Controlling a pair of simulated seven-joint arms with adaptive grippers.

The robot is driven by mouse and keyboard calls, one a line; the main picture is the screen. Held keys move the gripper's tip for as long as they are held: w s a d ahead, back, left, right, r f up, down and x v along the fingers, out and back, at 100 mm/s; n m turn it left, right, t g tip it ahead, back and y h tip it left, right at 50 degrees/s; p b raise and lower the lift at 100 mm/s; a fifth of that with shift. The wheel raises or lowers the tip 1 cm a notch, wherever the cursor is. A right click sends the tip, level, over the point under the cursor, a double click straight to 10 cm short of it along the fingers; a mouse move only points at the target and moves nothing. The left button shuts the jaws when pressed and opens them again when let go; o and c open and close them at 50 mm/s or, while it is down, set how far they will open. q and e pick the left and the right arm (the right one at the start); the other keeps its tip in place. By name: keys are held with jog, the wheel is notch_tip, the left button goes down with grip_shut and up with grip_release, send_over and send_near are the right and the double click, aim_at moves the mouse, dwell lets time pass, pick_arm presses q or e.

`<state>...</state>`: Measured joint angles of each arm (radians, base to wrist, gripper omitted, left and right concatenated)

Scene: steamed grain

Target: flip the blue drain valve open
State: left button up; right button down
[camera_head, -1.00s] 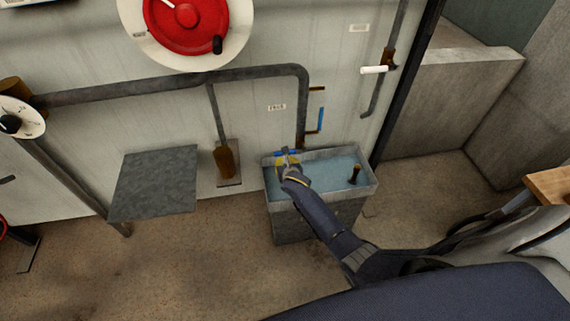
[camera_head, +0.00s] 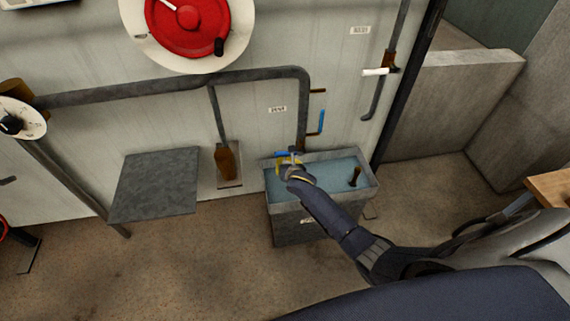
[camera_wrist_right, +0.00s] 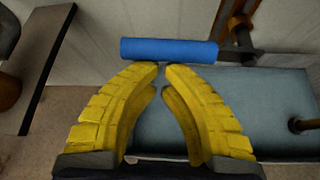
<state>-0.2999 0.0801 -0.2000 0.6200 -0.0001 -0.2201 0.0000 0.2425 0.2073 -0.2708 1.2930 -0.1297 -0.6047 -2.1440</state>
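The blue drain valve handle (camera_head: 283,154) is a short bar lying crosswise at the foot of the grey pipe (camera_head: 302,110), above the back left of the water trough (camera_head: 318,232). In the right wrist view the blue handle (camera_wrist_right: 168,50) lies level, just beyond my fingertips. My right gripper (camera_head: 292,163) is over the trough's left part. Its yellow fingers (camera_wrist_right: 161,68) meet at the tips with nothing between them. I cannot tell whether the tips touch the handle. My left gripper is not in view.
Another blue handle (camera_head: 321,121) hangs upright on the wall right of the pipe. A white lever (camera_head: 376,72), a red wheel (camera_head: 200,28) and a grey shelf (camera_head: 155,183) are on or by the wall.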

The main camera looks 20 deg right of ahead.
aim_at(284, 155)
notch_tip(284, 155, up, 3)
jog(key=shift+d+r+m+t+y, duration=0.1)
jog(key=shift+m+t+y, duration=0.1)
jog(key=shift+m+y, duration=0.35)
jog(key=shift+d+r+m+t+y, duration=0.1)
jog(key=shift+m+t+y, duration=0.1)
jog(key=shift+m+y, duration=0.3)
jog(key=s+d+r+m+t+y, duration=0.1)
jog(key=d+r+m+t+y, duration=0.3)
jog(key=r+m, duration=0.3)
jog(key=shift+d+m+t+y, duration=0.35)
jog(key=shift+d+m, duration=0.45)
jog(key=shift+m, duration=0.15)
jog(key=shift+s, duration=0.1)
